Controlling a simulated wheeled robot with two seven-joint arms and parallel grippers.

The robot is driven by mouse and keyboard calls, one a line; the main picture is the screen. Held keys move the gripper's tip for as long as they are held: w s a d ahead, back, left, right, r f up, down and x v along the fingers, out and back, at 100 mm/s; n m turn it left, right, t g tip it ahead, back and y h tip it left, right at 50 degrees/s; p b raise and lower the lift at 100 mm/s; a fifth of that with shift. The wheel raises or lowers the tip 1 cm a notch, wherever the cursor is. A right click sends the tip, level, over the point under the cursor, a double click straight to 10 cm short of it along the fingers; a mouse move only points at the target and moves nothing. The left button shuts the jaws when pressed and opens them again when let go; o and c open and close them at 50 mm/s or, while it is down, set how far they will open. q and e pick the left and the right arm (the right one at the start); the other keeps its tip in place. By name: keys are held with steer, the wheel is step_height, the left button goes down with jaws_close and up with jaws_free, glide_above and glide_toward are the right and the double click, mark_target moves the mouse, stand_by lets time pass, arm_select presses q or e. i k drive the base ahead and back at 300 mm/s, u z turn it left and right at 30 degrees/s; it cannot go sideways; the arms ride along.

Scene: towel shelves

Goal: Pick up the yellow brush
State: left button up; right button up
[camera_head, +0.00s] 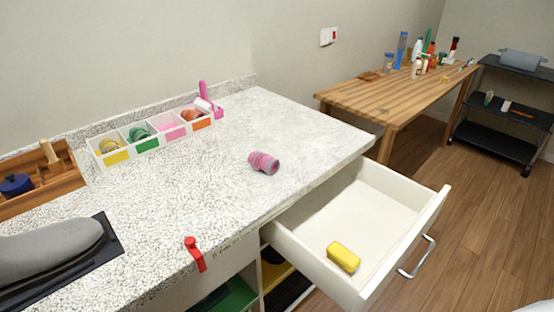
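A yellow block-shaped object (343,257), which may be the yellow brush, lies in the open white drawer (438,213) near its front left side. Its top and near side show; I cannot make out bristles. Nothing is touching it from above. Neither of my grippers shows in the head view.
The drawer stands pulled out below the speckled counter (220,190), its handle (416,258) facing the floor area. A pink striped roll (263,163) and a red clip (195,253) are on the counter. A divided white tray (119,157) stands behind. A wooden table (395,100) is farther back.

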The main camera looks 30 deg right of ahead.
mark_target(346, 261)
steer(key=z, duration=0.55)
steer(key=k, duration=0.65)
steer(key=z, duration=0.95)
steer(key=i, duration=0.85)
steer(key=u, duration=0.6)
steer(key=k, duration=0.85)
steer(key=z, duration=0.6)
steer(key=i, duration=0.85)
steer(key=u, duration=0.5)
